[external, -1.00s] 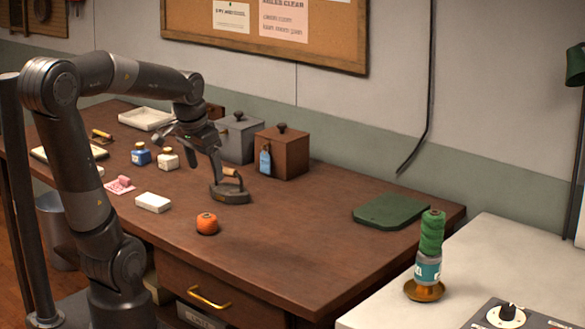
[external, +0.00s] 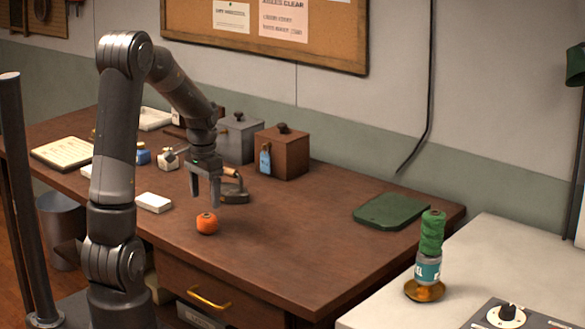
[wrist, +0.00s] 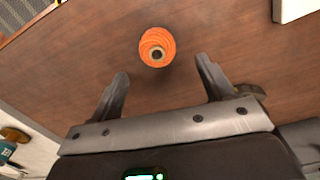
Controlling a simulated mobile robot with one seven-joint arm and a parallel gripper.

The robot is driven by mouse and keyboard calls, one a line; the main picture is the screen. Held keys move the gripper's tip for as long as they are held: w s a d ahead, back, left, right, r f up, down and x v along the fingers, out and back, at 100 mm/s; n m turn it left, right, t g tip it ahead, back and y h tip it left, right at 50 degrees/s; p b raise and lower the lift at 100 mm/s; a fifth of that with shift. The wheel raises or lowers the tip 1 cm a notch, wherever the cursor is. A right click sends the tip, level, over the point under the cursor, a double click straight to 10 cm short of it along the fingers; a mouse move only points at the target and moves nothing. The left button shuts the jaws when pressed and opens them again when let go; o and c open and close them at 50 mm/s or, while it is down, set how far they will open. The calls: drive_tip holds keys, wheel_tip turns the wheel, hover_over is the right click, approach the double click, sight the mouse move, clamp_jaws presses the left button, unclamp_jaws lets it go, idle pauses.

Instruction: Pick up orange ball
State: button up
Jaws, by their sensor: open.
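The orange ball (external: 207,223) looks like a wound ball of twine with a dark hole in its top. It sits on the brown wooden table (external: 290,240) near the front edge. My gripper (external: 205,202) is open and empty, pointing down above and slightly behind the ball. In the wrist view the orange ball (wrist: 157,47) lies ahead of the open fingers (wrist: 160,78), roughly centred between them and not touched.
A white block (external: 153,202) lies left of the ball. A dark flat iron (external: 235,190) stands just behind my gripper. A brown box (external: 281,153) and a grey box (external: 238,138) stand at the back. The table's right side is clear up to a green board (external: 391,211).

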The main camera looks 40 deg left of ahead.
sight(208, 215)
drive_tip(key=f, duration=0.6)
drive_tip(key=shift+w+d+f, duration=0.1)
drive_tip(key=shift+d+f, duration=0.1)
drive_tip(key=shift+f, duration=0.15)
drive_tip(key=c, duration=1)
